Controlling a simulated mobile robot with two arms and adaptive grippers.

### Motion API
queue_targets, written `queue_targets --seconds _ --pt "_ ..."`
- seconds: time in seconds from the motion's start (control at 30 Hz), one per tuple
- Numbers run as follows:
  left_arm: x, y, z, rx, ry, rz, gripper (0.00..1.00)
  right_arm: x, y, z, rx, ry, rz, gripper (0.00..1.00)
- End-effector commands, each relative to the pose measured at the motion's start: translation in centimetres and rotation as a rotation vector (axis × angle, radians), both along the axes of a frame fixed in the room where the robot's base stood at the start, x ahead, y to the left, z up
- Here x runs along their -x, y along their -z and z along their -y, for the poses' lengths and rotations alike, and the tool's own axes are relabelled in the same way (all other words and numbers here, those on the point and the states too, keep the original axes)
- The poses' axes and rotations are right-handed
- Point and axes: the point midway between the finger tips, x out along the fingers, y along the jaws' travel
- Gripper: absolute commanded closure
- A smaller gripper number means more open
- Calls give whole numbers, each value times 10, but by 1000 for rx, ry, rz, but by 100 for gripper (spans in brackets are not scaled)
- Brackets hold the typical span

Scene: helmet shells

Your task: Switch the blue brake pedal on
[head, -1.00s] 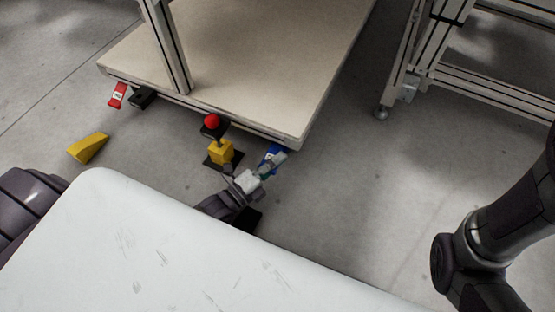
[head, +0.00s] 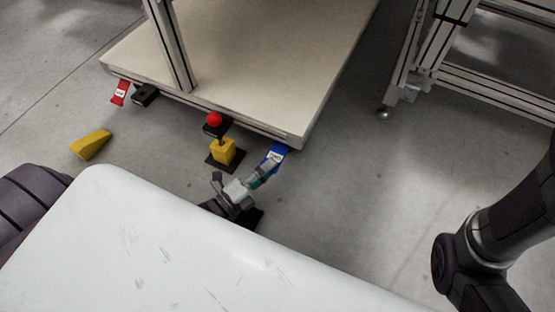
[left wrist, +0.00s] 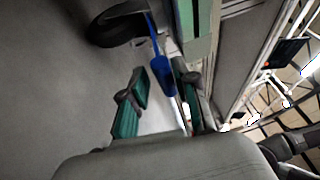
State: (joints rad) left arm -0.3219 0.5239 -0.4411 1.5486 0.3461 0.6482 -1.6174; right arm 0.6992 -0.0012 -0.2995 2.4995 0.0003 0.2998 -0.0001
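The blue brake pedal (head: 277,153) with a white label sits under the front edge of the platform, near its right corner in the head view. My left gripper (head: 242,180) is low by the floor, on the near left side of the pedal, with its fingers spread. In the left wrist view the blue pedal (left wrist: 162,73) shows on its thin blue stem, ahead of and between the green-padded fingers of my open left gripper (left wrist: 158,92). I cannot tell whether a finger touches it. My right gripper is out of view.
A red pedal (head: 120,92) is under the platform's left side. A yellow wedge (head: 91,144) lies on the floor. A black wheel (left wrist: 118,24) shows beside the blue pedal. Floor to the right is clear.

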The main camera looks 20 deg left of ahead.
Motion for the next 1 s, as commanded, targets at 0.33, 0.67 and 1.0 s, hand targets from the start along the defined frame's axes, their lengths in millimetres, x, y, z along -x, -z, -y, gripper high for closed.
queue_targets --seconds 0.33,0.67,1.0 --pt "60 9 -28 -2 0 -4 71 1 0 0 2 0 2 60" --pt "71 9 -33 -1 1 0 71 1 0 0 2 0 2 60" --pt "71 9 -33 -1 0 0 71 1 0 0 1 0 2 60"
